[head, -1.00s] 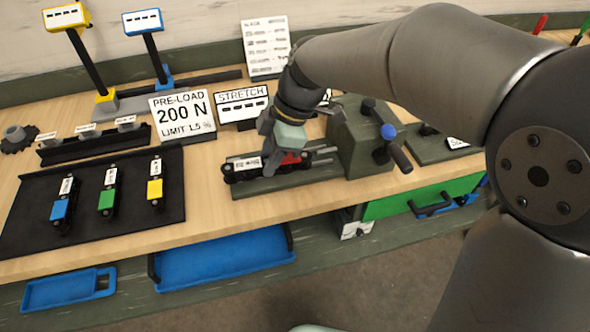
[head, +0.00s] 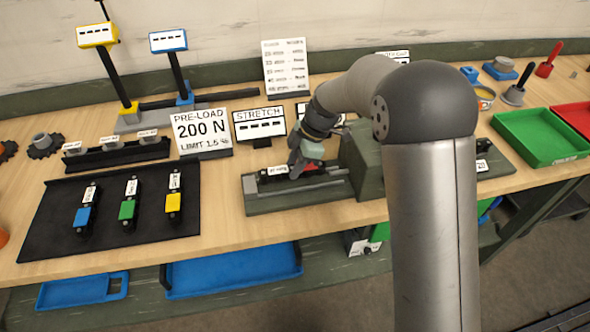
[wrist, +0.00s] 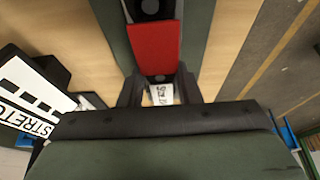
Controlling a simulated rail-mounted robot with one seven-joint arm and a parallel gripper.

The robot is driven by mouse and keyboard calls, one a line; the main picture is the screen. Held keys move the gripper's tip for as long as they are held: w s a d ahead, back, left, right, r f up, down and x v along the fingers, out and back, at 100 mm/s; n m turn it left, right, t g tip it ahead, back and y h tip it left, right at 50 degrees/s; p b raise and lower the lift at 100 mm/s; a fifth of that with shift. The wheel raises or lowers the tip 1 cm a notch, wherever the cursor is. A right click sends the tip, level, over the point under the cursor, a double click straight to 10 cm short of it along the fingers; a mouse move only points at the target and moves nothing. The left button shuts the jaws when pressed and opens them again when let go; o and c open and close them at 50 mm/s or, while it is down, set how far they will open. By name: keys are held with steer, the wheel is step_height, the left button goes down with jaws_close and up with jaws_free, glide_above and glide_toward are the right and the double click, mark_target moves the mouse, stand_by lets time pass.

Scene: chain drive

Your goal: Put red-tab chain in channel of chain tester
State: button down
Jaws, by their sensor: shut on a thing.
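The chain tester (head: 300,196) is a dark green bed with a channel and a raised block at its right end. The red-tab chain (head: 316,166) lies lengthwise along the channel, its white label to the left of my gripper. I cannot tell whether it rests fully on the channel floor. My gripper (head: 300,168) is shut on the chain from above. In the wrist view, the red tab (wrist: 153,48) and part of the label (wrist: 162,94) show between the dark fingers, with green bed on both sides. The rest of the chain is hidden by the gripper.
A STRETCH display (head: 260,124) and a PRE-LOAD sign (head: 203,131) stand behind and left. A black mat (head: 60,215) holds blue, green and yellow-tab chains. Green (head: 540,135) and red trays (head: 574,115) lie right. Bare bench lies between mat and tester.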

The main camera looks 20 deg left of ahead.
steer(key=shift+w+f, duration=0.15)
steer(key=shift+f, duration=1.4)
steer(key=shift+f, duration=0.15)
steer(key=c, duration=1.1)
jaws_free()
steer(key=shift+o, duration=0.2)
steer(key=b+v, duration=0.1)
steer(key=v, duration=1.1)
steer(key=shift+d, duration=0.15)
